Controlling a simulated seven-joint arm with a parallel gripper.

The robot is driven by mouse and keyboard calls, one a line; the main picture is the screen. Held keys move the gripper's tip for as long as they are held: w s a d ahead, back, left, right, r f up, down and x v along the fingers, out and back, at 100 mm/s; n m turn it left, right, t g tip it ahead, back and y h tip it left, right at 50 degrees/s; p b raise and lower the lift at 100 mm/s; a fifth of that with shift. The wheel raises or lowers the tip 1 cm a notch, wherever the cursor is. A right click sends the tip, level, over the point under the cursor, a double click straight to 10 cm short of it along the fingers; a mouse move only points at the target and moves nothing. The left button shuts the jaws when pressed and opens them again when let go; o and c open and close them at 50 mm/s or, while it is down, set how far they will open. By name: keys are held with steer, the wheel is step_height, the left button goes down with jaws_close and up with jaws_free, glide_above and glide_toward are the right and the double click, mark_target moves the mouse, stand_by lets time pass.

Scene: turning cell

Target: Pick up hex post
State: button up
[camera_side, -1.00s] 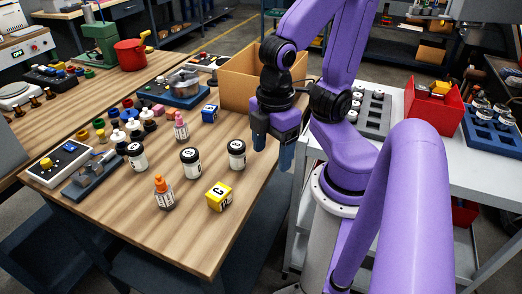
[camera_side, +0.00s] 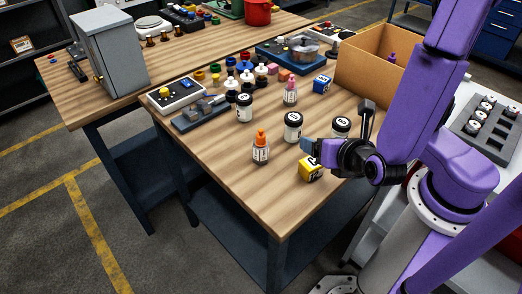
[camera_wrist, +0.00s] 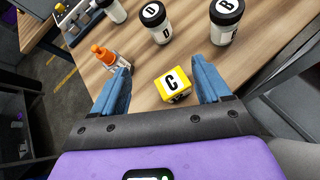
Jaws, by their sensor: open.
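I cannot pick out a hex post for certain. Several small brass posts (camera_side: 164,38) stand on the far table, too small to tell their shape. My gripper (camera_wrist: 161,66) is open, with its blue fingers apart and nothing held. In the wrist view a yellow block marked C (camera_wrist: 173,84) lies beyond and between the fingers. In the side view the block (camera_side: 311,170) is beside my gripper (camera_side: 309,147) near the table's right edge, partly hidden by it.
An orange-capped bottle (camera_side: 261,147) stands left of the yellow block. Black-lidded jars (camera_side: 292,127) stand behind it. A cardboard box (camera_side: 365,75) is at the back right. A grey cabinet (camera_side: 112,52) stands on the far table. The near table's front is bare wood.

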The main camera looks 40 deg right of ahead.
mark_target(263, 143)
steer(key=a+f+n+t+y, duration=0.1)
steer(key=a+n+t+y, duration=0.25)
steer(key=a+n, duration=0.25)
steer(key=x, duration=1.1)
steer(key=shift+f, duration=0.3)
steer(key=shift+a+x, duration=0.15)
steer(key=shift+x, duration=1.5)
steer(key=shift+a+x, duration=0.2)
steer(key=shift+x, duration=1.45)
steer(key=shift+w+r, duration=0.1)
jaws_close()
